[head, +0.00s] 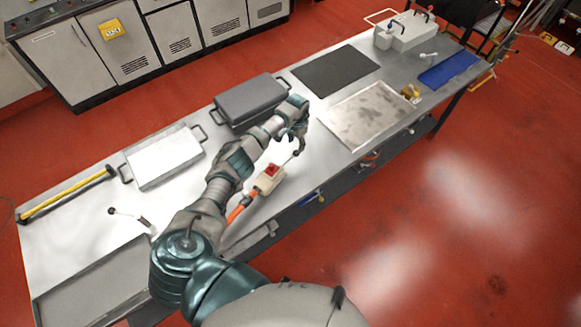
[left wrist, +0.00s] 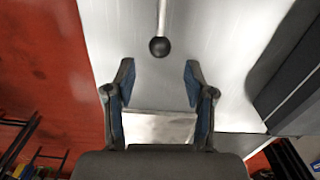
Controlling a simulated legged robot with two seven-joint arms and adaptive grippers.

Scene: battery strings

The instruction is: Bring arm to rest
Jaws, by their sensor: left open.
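My left arm reaches over the metal table from the bottom of the head view. My left gripper (head: 296,138) is above the table's near half, and it also shows in the left wrist view (left wrist: 159,80). Its two fingers are spread apart with nothing between them. A thin rod with a black ball end (left wrist: 159,46) lies just beyond the fingertips in the left wrist view. In the head view that rod runs to a pale box with a red top (head: 270,176), close below the gripper. My right gripper is in neither view.
Around the arm on the table (head: 85,215) are a grey lidded case (head: 250,98), a silver case (head: 165,157), a dark mat (head: 335,70) and a metal tray (head: 375,115). A yellow bar (head: 65,195) lies at the left. Grey cabinets (head: 130,50) stand behind.

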